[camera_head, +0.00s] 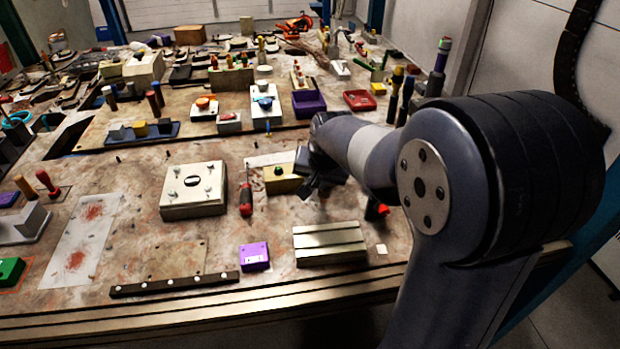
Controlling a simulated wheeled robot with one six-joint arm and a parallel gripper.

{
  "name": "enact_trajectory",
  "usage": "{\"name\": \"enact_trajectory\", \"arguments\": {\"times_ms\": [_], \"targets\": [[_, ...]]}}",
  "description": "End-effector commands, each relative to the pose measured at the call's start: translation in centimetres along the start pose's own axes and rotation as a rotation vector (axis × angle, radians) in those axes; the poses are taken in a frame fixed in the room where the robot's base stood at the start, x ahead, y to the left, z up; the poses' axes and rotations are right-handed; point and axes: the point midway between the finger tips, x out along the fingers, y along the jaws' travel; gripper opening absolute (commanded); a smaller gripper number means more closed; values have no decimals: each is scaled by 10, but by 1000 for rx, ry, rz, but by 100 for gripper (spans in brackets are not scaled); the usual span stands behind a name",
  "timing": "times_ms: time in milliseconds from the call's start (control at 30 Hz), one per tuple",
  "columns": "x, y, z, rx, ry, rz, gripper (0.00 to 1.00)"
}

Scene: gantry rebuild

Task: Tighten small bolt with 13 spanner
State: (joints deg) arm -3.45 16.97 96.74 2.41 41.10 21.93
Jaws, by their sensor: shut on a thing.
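My gripper (312,185) is low over the middle right of the bench, beside a yellow box with a dark green button (281,178). My arm covers part of it from the right. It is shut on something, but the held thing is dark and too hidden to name. I cannot pick out the 13 spanner for certain. A pale square block (193,190) with a dark centre slot and several small metal fittings on top sits left of the gripper. I cannot tell which fitting, if any, is the small bolt.
A red-handled screwdriver (246,200) lies between the pale block and yellow box. A purple box (254,257), a grooved metal block (329,243) and a dark strip (174,285) lie along the front edge. Purple (308,103) and red (360,100) trays stand behind.

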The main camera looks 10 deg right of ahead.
Motion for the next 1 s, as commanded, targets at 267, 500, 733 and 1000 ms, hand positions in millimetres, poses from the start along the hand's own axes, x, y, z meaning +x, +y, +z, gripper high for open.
{"name": "enact_trajectory", "arguments": {"times_ms": [267, 500, 733, 1000], "targets": [[-2, 12, -1, -84, -19, -36, 0], [-2, 24, -5, -163, -36, -70, 0], [-4, 35, -8, -253, -54, -107, 0], [-4, 34, -8, -262, -56, -110, 0]]}}
